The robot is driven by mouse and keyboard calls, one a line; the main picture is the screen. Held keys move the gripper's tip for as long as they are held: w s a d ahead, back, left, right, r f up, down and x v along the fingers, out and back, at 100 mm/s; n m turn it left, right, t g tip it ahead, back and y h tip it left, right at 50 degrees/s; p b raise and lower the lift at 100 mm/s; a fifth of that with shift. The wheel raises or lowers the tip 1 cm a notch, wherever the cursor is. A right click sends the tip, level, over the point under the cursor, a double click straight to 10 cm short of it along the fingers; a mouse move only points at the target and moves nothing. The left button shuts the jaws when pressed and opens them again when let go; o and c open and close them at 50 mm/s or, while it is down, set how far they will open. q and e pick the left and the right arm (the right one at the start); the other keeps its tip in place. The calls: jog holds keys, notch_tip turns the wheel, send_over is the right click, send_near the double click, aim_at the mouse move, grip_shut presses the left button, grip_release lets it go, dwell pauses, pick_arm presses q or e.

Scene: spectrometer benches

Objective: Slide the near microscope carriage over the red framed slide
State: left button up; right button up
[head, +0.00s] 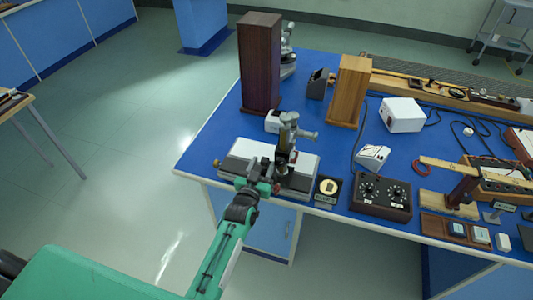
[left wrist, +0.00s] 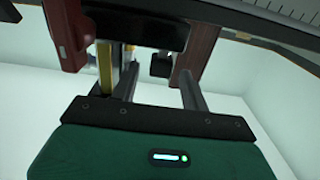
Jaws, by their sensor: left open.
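The near microscope (head: 287,140), grey with a dark lower tube, stands upright on a low instrument bed (head: 242,150) with a white top and dark front rail at the bench's near left corner. My left gripper (head: 263,172) is at the front of this bed, just left of and below the microscope tube. It is open. In the left wrist view its two dark fingers (left wrist: 160,85) stand apart, with a brass rod beside the left one and a dark block above. I cannot tell whether they touch the carriage. I cannot make out the red framed slide. My right gripper is not in view.
Behind the bed stand a tall dark wooden box (head: 260,62) and a lighter wooden box (head: 350,90). To the right are a small framed plate (head: 328,188), a black two-dial box (head: 381,197) and white instruments (head: 402,115). The floor (head: 120,150) to the left is clear.

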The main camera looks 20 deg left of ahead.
pick_arm(q)
jog(key=shift+w+d+p, duration=0.1)
jog(key=shift+w+p, duration=0.3)
jog(key=shift+w, duration=1.9)
jog(key=shift+c, duration=0.4)
